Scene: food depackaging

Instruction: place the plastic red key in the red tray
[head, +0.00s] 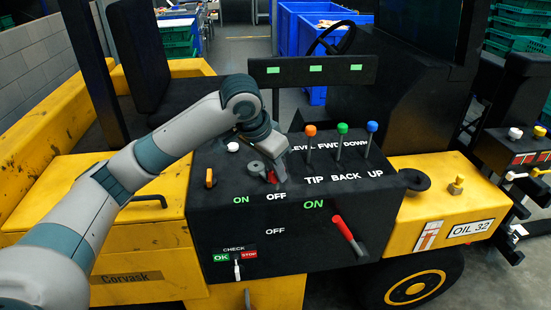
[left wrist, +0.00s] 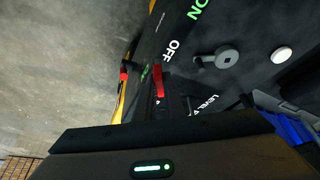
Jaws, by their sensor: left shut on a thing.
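The red key (head: 272,177) is at the top of the black control panel (head: 225,222), just above the "OFF" label. My left gripper (head: 271,166) reaches down to the panel from the left and is shut on the key. In the left wrist view the red key (left wrist: 159,80) shows at the tip of my dark fingers (left wrist: 172,98), close to the panel face. I cannot tell whether the key is still seated in the panel. No red tray shows in either view. My right gripper is not in view.
A grey rotary knob (left wrist: 222,60) and a white button (head: 233,147) are close to my gripper. Orange, green and blue levers (head: 342,140) stand to its right. A red-handled lever (head: 346,232) juts from the panel's front. Blue crates (head: 310,35) stand behind the yellow vehicle.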

